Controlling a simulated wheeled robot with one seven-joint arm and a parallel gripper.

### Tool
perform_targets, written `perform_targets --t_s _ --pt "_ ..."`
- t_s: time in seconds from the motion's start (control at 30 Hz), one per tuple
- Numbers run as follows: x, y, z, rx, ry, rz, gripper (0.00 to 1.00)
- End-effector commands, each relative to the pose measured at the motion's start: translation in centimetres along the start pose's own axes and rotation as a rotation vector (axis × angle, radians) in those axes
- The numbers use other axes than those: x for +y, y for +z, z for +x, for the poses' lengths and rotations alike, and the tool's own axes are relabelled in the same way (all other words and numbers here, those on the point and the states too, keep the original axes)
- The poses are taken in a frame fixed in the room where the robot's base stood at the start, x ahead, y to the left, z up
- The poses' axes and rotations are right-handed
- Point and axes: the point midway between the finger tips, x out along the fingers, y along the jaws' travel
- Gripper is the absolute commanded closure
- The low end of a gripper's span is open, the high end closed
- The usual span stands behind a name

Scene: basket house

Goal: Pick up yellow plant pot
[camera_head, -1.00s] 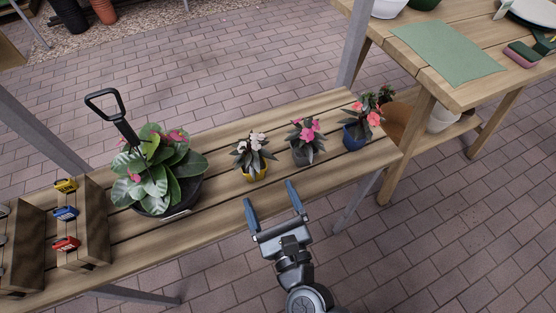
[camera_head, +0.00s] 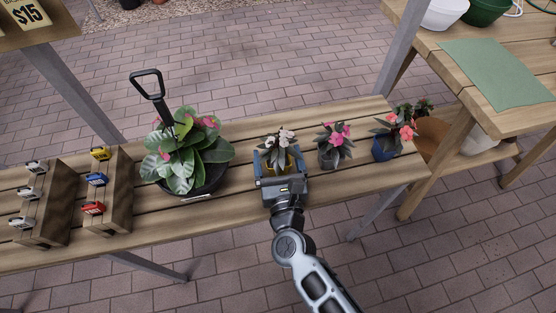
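The yellow plant pot (camera_head: 283,168) stands upright on the slatted wooden bench, with a white-flowered plant (camera_head: 279,146) in it. My gripper (camera_head: 279,163) is at the pot, with one blue-grey finger on its left side and one on its right. The fingers are apart. The gripper's palm hides the lower front of the pot, and I cannot tell whether the fingers touch it.
A grey pot (camera_head: 330,157) with pink flowers and a blue pot (camera_head: 386,148) stand to the right. A large dark pot (camera_head: 210,181) with a black-handled tool (camera_head: 153,92) is to the left. Wooden boxes (camera_head: 120,186) with small coloured items are farther left.

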Motion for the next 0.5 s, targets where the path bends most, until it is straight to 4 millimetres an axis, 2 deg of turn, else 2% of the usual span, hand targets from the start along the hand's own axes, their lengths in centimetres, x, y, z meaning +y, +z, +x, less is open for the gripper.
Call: perform_targets --t_s 0.2,0.5 --pt "-0.02 -0.01 0.02 0.0 0.0 -0.001 0.13" --pt "-0.03 0.01 0.01 0.0 0.0 -0.001 0.41"
